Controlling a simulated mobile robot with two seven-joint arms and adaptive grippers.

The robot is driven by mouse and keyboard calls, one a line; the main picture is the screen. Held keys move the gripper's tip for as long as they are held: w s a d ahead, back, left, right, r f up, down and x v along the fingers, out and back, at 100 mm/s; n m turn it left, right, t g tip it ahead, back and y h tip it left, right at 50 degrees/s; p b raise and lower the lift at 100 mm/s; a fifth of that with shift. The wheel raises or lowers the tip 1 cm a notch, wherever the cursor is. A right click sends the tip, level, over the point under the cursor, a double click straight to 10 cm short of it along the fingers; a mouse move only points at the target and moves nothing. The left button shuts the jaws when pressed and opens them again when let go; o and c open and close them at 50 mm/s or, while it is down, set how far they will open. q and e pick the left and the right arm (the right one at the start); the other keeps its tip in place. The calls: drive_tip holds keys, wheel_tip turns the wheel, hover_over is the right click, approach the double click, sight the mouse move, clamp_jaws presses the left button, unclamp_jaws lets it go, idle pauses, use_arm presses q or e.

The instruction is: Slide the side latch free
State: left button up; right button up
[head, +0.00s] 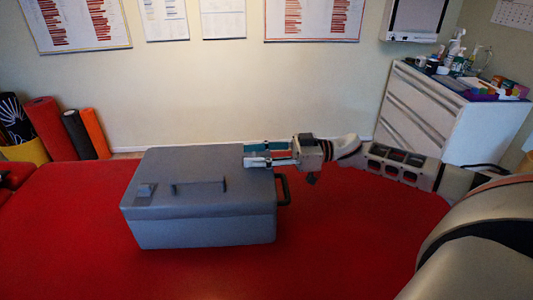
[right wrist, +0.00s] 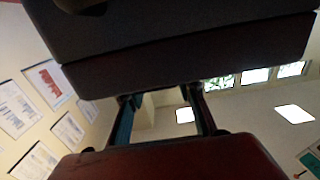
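A grey lidded case (head: 205,225) stands on the red table in the head view. Its lid has a dark bar handle (head: 199,187) and a small raised grey block (head: 146,190) near the left end, possibly the latch. A dark loop handle (head: 284,188) sticks out of its right end. My right gripper (head: 247,155) reaches in from the right, pointing left, at the lid's far right corner. In the right wrist view its two fingers (right wrist: 164,112) stand apart with nothing between them. I cannot tell whether it touches the lid. My left gripper is out of view.
The red table top (head: 60,235) is clear around the case. A white drawer unit (head: 420,110) with bottles and boxes stands behind at right. Rolled mats (head: 45,125) stand at the far left. My arm covers the right front.

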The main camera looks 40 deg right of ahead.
drive_tip(key=v, duration=1.1)
drive_tip(key=shift+s+d, duration=0.15)
drive_tip(key=shift+d, duration=0.15)
drive_tip(key=shift+r, duration=0.15)
